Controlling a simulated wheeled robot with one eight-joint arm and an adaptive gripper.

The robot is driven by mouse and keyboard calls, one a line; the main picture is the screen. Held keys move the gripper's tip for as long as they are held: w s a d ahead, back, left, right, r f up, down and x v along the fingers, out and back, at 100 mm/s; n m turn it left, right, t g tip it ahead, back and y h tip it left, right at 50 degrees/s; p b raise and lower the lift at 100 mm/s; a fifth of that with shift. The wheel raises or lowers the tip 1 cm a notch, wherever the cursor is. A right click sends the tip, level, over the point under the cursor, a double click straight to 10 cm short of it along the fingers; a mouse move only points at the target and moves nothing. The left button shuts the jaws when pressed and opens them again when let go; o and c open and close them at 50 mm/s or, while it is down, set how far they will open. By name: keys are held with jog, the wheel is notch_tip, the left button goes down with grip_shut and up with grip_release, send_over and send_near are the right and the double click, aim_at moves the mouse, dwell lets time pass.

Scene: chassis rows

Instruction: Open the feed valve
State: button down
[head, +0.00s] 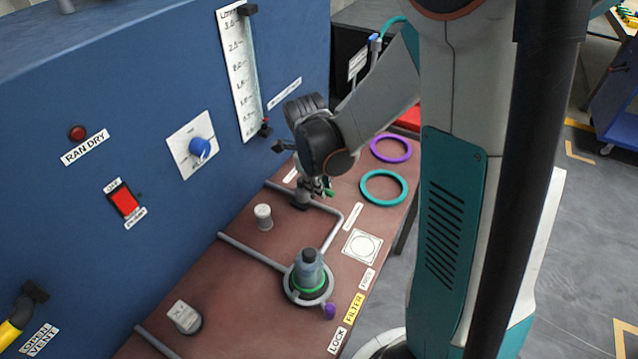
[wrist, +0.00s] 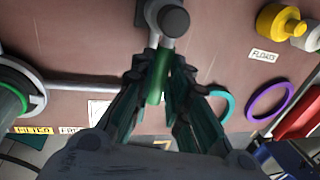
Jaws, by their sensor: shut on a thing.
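The feed valve is a grey pipe fitting with a dark round cap (wrist: 173,20) and a green lever (wrist: 156,85). In the wrist view the lever points from the cap toward my wrist. My gripper (wrist: 164,68) has its fingers on both sides of the lever and is shut on it. In the head view my gripper (head: 319,187) is low over the brown deck, at the pipe near the blue panel. There the gripper hides most of the valve; a bit of green (head: 330,193) shows beside the fingers.
A teal ring (head: 363,190) and a purple ring (head: 376,155) lie on the deck (head: 265,265) right of my gripper. A filter housing (head: 309,270) stands nearer. The blue panel (head: 120,75) rises behind, with a level gauge (head: 237,65), a blue knob (head: 202,149) and a red switch (head: 125,201).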

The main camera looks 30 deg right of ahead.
jog(key=c, duration=1.6)
grip_release()
jog(key=shift+o, duration=0.2)
notch_tip(320, 180, up, 12)
jog(key=s+a, duration=0.1)
jog(key=a, duration=0.1)
jog(key=shift+s, duration=0.2)
jog(key=shift+f, duration=0.1)
jog(key=s+a+r+n+t, duration=0.1)
jog(key=s+n, duration=0.3)
jog(key=n, duration=0.5)
jog(key=s+a+r+n+t+y, duration=0.1)
jog(key=s+a+r+n+t, duration=0.1)
jog(key=n, duration=0.8)
jog(key=s+a+r+n+t, duration=0.2)
jog(key=s+n, duration=0.5)
jog(key=n, duration=0.2)
jog(key=shift+a+r+n+t+y, duration=0.25)
jog(key=shift+a+n+t+y, duration=0.15)
